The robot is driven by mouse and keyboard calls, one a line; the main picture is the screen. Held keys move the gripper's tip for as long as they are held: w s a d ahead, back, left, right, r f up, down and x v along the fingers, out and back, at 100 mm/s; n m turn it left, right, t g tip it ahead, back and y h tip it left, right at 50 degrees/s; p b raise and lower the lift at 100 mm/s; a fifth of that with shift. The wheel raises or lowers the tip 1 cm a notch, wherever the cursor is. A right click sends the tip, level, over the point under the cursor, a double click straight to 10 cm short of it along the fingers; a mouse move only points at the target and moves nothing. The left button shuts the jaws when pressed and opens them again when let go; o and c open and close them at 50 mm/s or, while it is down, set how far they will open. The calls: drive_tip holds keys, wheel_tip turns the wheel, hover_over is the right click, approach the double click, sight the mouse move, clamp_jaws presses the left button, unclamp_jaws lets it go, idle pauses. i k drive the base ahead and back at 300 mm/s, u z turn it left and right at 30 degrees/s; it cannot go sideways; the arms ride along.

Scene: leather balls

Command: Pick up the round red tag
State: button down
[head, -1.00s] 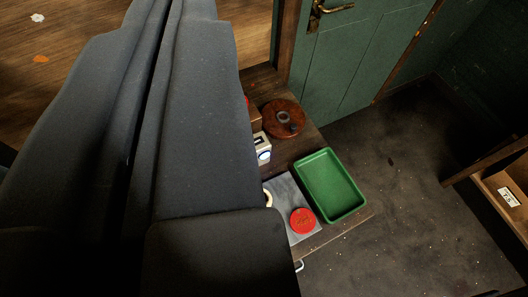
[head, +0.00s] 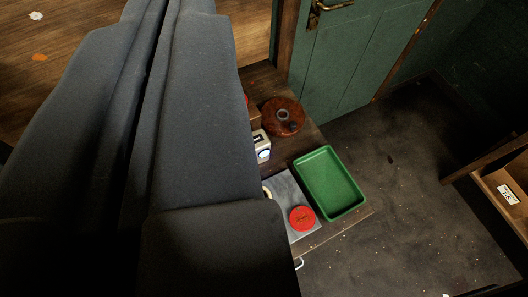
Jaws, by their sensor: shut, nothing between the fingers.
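The round red tag (head: 302,218) lies flat on a grey sheet (head: 284,187) near the front edge of a dark wooden bench (head: 318,237). Dark marks show on its face. My gripper (head: 160,10) fills the left of the view as two long dark fingers lying side by side, shut and empty. The tag is to the right of it and apart from it. My gripper's dark body hides the left part of the bench and of the grey sheet.
A green tray (head: 299,174), empty, stands right beside the sheet. Behind are a round brown wooden reel (head: 272,116) and a small white box (head: 262,139). A cream ring is partly hidden at the sheet's left. A green door (head: 345,60) stands behind; dark floor (head: 410,190) lies open to the right.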

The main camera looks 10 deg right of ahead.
sight(302, 219)
drive_tip(key=u, duration=0.85)
drive_tip(key=k, duration=0.95)
drive_tip(key=z, duration=0.75)
